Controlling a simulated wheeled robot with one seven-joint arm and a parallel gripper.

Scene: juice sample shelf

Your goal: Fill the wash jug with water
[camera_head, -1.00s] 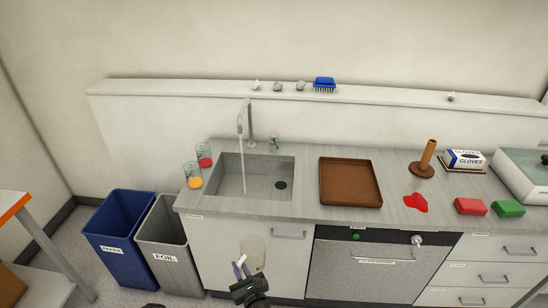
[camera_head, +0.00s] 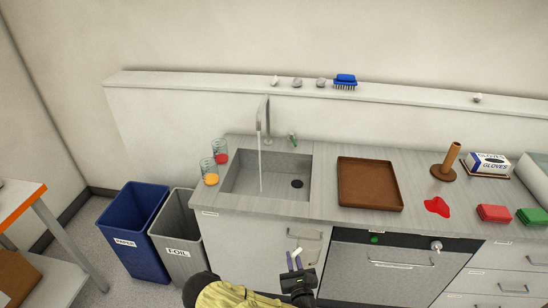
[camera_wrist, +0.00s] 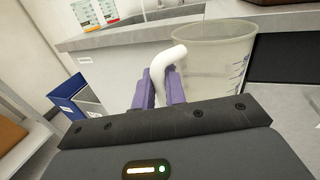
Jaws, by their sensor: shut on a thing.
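My gripper (camera_wrist: 163,85) is shut on the white handle of the clear wash jug (camera_wrist: 215,55). The jug stands to the right of the purple fingers in the wrist view, and its inside looks empty. In the head view my gripper (camera_head: 295,262) is low in front of the counter, below the sink's front edge; the jug is hard to make out there. The sink (camera_head: 240,178) is set in the counter. A thin stream of water (camera_head: 260,170) runs from the tall tap (camera_head: 266,120) into it. The jug is not under the stream.
Two glasses, one with orange (camera_head: 209,172) and one with red contents (camera_head: 220,152), stand left of the sink. A brown tray (camera_head: 369,206) is to its right, then a red spill (camera_head: 437,206). Blue (camera_head: 130,230) and grey (camera_head: 177,240) bins stand on the floor at left.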

